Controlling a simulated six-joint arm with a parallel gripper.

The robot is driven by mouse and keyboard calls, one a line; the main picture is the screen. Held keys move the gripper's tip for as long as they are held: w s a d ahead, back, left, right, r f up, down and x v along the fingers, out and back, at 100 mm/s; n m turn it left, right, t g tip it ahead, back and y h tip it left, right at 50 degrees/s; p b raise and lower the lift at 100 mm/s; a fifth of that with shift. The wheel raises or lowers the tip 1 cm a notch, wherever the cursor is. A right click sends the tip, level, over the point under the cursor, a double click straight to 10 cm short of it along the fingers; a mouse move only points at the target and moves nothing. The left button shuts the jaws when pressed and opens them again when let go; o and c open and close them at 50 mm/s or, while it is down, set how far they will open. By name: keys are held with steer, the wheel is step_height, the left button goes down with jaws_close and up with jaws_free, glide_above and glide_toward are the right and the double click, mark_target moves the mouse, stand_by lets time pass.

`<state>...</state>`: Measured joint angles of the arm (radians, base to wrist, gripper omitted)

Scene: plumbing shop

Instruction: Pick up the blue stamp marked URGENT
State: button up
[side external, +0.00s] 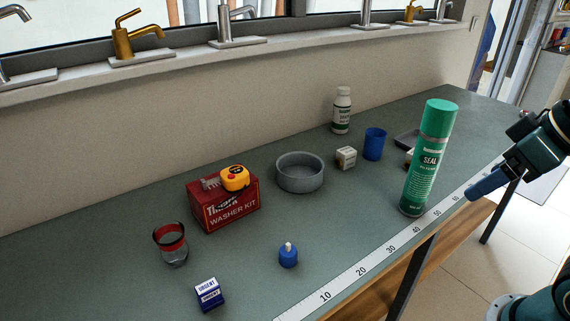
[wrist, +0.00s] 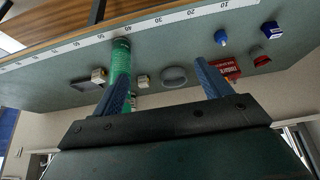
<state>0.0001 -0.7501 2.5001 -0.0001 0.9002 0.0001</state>
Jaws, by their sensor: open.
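The blue stamp marked URGENT (side external: 210,295) is a small blue block with white label faces. It sits on the green bench top at the front left in the side view. In the wrist view the blue stamp (wrist: 271,30) shows at the upper right, small and far off. My gripper (side external: 487,185) is at the right end of the bench in the side view, far from the stamp and beyond the green can. In the wrist view its two blue fingers (wrist: 160,82) are spread wide apart with nothing held between them.
A tall green SEAL can (side external: 428,160) stands between my gripper and the stamp. A red washer kit box (side external: 222,205) carries a yellow tape measure (side external: 234,178). A grey bowl (side external: 300,173) is mid-bench.

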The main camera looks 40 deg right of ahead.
steer(key=c, duration=0.5)
steer(key=shift+o, duration=0.2)
steer(key=w+a+r+n+y, duration=0.2)
steer(key=w+a+n, duration=0.35)
steer(key=w, duration=0.35)
steer(key=n+g+y, duration=0.3)
steer(key=n+g, duration=0.3)
steer(key=n, duration=0.7)
glide_above(207, 285)
steer(key=d, duration=0.4)
step_height(207, 285, down, 14)
steer(key=shift+m, duration=0.25)
steer(key=shift+d+x, duration=0.15)
steer(key=shift+x, duration=1.9)
steer(key=shift+d+x, duration=0.1)
steer(key=shift+x, duration=1.9)
